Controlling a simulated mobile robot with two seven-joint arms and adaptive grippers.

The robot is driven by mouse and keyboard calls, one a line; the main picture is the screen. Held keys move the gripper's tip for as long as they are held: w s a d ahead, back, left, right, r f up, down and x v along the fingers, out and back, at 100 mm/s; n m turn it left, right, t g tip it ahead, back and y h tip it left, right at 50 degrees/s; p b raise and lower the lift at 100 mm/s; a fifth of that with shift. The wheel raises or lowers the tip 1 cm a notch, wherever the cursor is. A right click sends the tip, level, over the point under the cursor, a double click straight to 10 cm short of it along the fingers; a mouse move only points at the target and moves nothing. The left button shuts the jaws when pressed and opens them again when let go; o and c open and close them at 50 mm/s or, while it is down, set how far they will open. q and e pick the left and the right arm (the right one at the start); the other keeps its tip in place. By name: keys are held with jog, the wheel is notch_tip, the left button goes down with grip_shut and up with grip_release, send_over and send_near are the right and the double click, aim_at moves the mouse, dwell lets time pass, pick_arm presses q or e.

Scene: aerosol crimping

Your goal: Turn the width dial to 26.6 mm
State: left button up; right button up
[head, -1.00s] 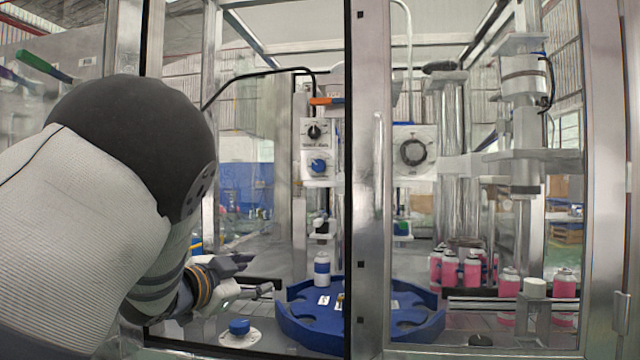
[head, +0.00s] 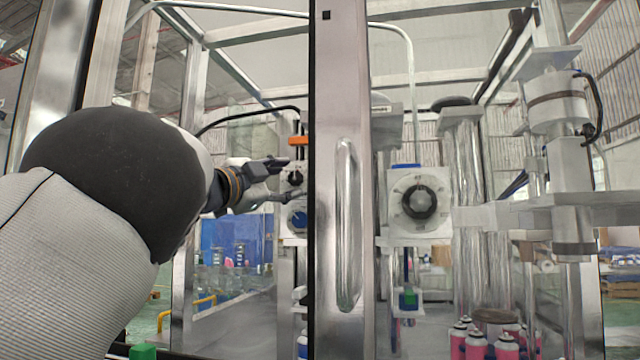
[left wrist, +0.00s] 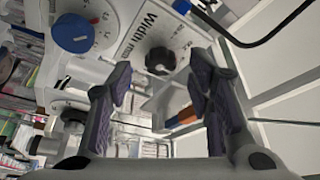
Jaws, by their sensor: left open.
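The width dial is a black knob (left wrist: 160,61) on a white plate lettered "Width mm" in the left wrist view; it sits between my fingers in that picture. In the head view the dial (head: 295,178) is small and partly behind my gripper. I cannot read its setting. My left gripper (head: 285,179) is open, with its fingers pointing at the dial panel, one above the other. In the left wrist view my gripper (left wrist: 160,82) has purple-grey pads on either side of the knob; contact cannot be told. My right gripper is out of view.
A blue dial (left wrist: 73,33) sits beside the width dial, below it in the head view. An orange part (head: 298,141) is just above. A metal door frame with a handle (head: 347,225) stands right of my gripper. Another black dial (head: 418,201) and pink cans (head: 478,344) are farther right.

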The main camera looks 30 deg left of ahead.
pick_arm(q)
jog(key=shift+w+f, duration=0.1)
jog(key=shift+w, duration=0.5)
jog(key=shift+w+r, duration=0.25)
jog(key=shift+r, duration=0.05)
grip_shut()
